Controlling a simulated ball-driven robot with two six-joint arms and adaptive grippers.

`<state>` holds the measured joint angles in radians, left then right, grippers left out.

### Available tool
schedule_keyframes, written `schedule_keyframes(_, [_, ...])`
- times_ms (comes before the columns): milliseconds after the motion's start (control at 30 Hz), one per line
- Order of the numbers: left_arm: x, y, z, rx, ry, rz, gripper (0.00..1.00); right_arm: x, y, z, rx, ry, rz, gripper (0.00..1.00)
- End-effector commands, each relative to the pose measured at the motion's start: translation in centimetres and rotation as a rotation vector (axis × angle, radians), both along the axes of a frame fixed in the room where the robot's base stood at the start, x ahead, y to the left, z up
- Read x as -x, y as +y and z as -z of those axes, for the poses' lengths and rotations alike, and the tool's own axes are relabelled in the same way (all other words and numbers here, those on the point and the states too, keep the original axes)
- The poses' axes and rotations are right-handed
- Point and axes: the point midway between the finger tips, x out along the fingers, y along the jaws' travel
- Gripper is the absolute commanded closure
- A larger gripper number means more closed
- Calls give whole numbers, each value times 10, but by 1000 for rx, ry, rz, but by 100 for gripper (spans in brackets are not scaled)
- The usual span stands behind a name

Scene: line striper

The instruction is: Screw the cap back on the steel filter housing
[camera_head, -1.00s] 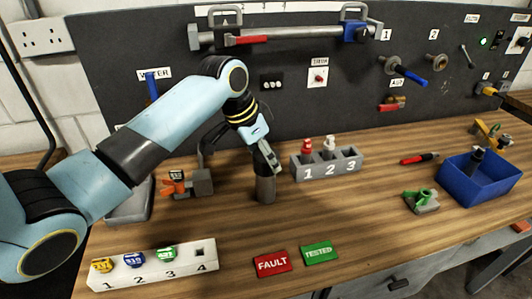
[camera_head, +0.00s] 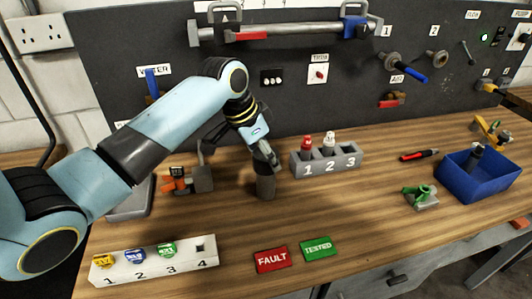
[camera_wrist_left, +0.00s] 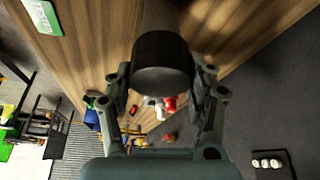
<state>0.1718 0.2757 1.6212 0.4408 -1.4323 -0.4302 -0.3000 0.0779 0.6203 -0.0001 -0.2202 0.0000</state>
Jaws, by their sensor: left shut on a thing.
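The steel filter housing (camera_head: 265,188) stands upright on the wooden bench as a short dark grey cylinder, left of the numbered grey block. My left gripper (camera_head: 264,165) is directly above it, pointing down, with its fingers at the housing's top. In the left wrist view, a dark round cap (camera_wrist_left: 163,62) sits between the two fingers, and the grey housing (camera_wrist_left: 160,14) extends beyond it. The gripper is shut on the cap. The cap appears in line with the housing, but I cannot tell how the threads sit. My right gripper is not in view.
The grey block (camera_head: 343,162) with red and white bottles stands right of the housing. An orange-handled fixture (camera_head: 175,181) is at left. A numbered white rack (camera_head: 190,268), FAULT plate (camera_head: 272,260) and TESTED plate (camera_head: 318,248) lie in front. A blue bin (camera_head: 460,181) is at right.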

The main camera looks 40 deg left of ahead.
Motion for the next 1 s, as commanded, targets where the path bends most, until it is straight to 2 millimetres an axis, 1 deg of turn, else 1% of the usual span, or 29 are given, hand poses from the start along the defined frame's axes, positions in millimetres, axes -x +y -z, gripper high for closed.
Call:
schedule_keyframes(367, [0, 0, 3, 0, 1, 0, 72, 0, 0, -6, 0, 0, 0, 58])
schedule_keyframes(767, [0, 0, 4, 0, 0, 0, 72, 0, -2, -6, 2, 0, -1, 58])
schedule_keyframes(933, [0, 0, 6, 0, 1, 0, 72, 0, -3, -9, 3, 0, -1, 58])
schedule_keyframes(967, [0, 0, 6, 0, 0, 0, 41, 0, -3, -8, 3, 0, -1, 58])
schedule_keyframes(1000, [0, 0, 6, 0, 0, 0, 36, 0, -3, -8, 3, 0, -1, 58])
